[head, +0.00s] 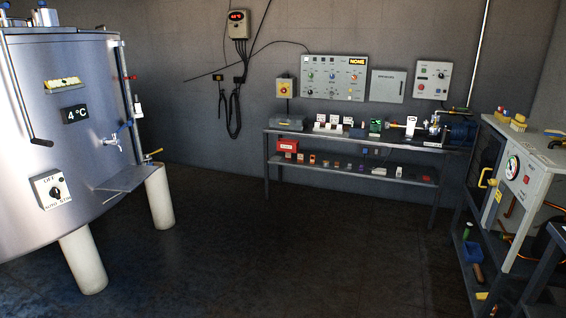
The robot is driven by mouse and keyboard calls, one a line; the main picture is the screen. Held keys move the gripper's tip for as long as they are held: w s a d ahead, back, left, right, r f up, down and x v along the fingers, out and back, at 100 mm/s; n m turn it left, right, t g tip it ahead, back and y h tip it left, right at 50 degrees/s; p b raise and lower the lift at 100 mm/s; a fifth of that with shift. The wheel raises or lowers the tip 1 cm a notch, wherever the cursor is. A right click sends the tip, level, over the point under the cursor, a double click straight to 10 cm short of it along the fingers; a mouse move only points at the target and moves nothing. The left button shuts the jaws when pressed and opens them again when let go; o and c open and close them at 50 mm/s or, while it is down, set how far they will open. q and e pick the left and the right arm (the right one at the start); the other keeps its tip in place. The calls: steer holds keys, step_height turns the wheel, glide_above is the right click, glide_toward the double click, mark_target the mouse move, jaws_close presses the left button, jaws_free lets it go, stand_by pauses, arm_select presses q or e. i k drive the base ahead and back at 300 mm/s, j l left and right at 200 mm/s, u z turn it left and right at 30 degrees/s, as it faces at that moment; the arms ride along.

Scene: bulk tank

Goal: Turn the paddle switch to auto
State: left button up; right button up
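The paddle switch (52,190) is a white square plate with a dark round knob, low on the front of the steel tank (25,110) at the left of the head view. The plate has OFF marked above the knob and small lettering below it that seems to include AUTO. The knob's pointer is too small to read, so I cannot tell its setting. Neither of my grippers is in view.
A small shelf (128,178) juts from the tank, right of the switch. A workbench (375,140) stands at the back wall, a grey machine (535,150) at the right. The middle floor is clear.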

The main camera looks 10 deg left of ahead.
mark_target(55, 193)
steer(key=i+u, duration=0.8)
steer(key=i+l+u, duration=0.2)
steer(key=i+u, duration=0.2)
